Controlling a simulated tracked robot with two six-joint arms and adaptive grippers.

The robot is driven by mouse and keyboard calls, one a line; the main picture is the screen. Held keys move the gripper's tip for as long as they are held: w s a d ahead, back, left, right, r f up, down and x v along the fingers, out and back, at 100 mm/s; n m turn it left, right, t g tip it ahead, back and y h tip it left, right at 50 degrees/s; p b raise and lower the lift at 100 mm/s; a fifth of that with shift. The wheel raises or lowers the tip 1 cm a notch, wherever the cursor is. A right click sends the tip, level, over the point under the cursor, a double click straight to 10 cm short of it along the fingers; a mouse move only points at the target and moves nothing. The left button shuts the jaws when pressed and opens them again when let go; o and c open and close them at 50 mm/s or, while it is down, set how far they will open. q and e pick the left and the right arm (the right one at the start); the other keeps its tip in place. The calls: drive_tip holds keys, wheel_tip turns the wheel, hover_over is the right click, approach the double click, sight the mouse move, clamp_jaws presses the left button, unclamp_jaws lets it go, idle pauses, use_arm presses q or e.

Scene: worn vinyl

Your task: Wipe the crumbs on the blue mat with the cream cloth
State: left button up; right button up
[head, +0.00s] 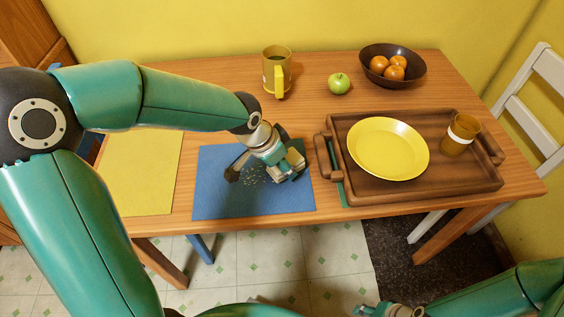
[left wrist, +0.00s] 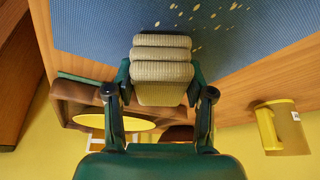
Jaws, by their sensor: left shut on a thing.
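The blue mat (head: 215,195) lies on the table near its front edge, and it also shows in the left wrist view (left wrist: 90,35). Pale crumbs (head: 249,176) are scattered on the middle of the mat; several show near the top of the left wrist view (left wrist: 195,18). My left gripper (head: 290,168) is over the right part of the mat, just right of the crumbs. It is shut on the folded, ribbed cream cloth (left wrist: 160,70). The cloth is mostly hidden in the head view. My right gripper (head: 388,310) is low at the bottom edge, away from the table; its fingers are too small to tell.
A brown wooden tray (head: 340,128) with a yellow plate (head: 388,148) and an amber cup (head: 460,135) stands right of the mat. A yellow mat (head: 140,175) lies to the left. A yellow mug (head: 275,72), green apple (head: 339,83) and dark bowl of oranges (head: 416,73) stand behind.

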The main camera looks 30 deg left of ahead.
sight(242, 176)
use_arm(q)
drive_tip(key=shift+f+b, duration=0.5)
drive_tip(key=shift+f, duration=0.1)
idle(0.6)
drive_tip(key=shift+s+a, duration=0.45)
drive_tip(key=shift+a, duration=0.3)
drive_tip(key=shift+s+a, duration=0.5)
drive_tip(key=shift+a, duration=0.25)
drive_tip(key=shift+s+a, duration=0.45)
drive_tip(key=shift+a, duration=0.4)
drive_tip(key=shift+s+a, duration=0.1)
drive_tip(key=shift+s+a, duration=0.35)
drive_tip(key=shift+a, duration=0.25)
drive_tip(key=shift+s+a, duration=0.35)
drive_tip(key=shift+a, duration=0.2)
drive_tip(key=shift+s+a, duration=0.35)
drive_tip(key=shift+a, duration=0.2)
drive_tip(key=shift+s+a, duration=0.35)
drive_tip(key=shift+a, duration=0.2)
drive_tip(key=shift+a, duration=0.1)
